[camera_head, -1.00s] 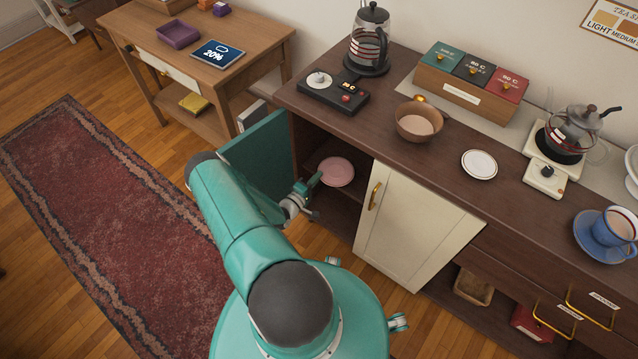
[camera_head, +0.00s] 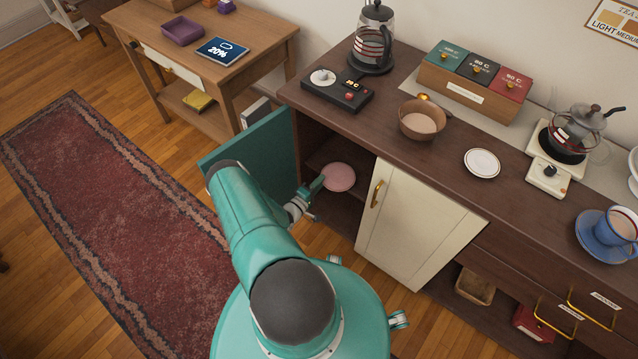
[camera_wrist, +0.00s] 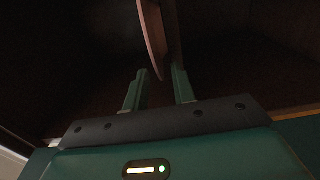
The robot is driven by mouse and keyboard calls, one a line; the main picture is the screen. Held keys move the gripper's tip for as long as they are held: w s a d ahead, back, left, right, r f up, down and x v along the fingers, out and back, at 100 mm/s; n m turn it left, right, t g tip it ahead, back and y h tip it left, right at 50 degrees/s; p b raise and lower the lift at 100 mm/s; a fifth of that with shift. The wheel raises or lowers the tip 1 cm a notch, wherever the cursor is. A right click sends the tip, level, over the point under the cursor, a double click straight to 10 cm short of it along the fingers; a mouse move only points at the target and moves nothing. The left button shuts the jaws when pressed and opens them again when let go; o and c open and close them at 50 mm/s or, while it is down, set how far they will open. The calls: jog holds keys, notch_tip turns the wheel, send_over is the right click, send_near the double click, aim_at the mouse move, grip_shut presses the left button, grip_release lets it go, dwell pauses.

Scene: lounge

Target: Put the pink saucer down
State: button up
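The pink saucer (camera_head: 339,177) lies inside the open cabinet compartment, on a dark shelf (camera_head: 347,204). In the wrist view the saucer (camera_wrist: 152,40) shows nearly edge-on, its near rim reaching between the fingertips. My gripper (camera_head: 316,189) is at the compartment's opening, at the saucer's left edge. In the wrist view my gripper (camera_wrist: 158,85) has its two fingers apart, with visible gaps beside the rim. The compartment is dark, so the contact between saucer and shelf is hard to make out.
The green cabinet door (camera_head: 262,152) stands open left of my arm. A closed cream door (camera_head: 418,227) is right of the opening. The counter above holds a brown bowl (camera_head: 422,121), a white saucer (camera_head: 482,163) and a kettle (camera_head: 374,40). Floor and rug (camera_head: 105,215) are free at left.

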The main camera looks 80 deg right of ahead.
jog(key=v, duration=1.1)
jog(key=shift+w+a, duration=0.15)
jog(key=shift+a, duration=0.05)
jog(key=shift+a+r, duration=0.1)
jog(key=shift+a, duration=0.15)
jog(key=c, duration=0.4)
jog(key=shift+a+n, duration=0.15)
jog(key=shift+n, duration=0.15)
grip_shut()
jog(key=s+a+n, duration=0.1)
jog(key=a+n, duration=0.4)
jog(key=n, duration=1.2)
jog(key=x, duration=1.3)
jog(key=shift+s, duration=0.2)
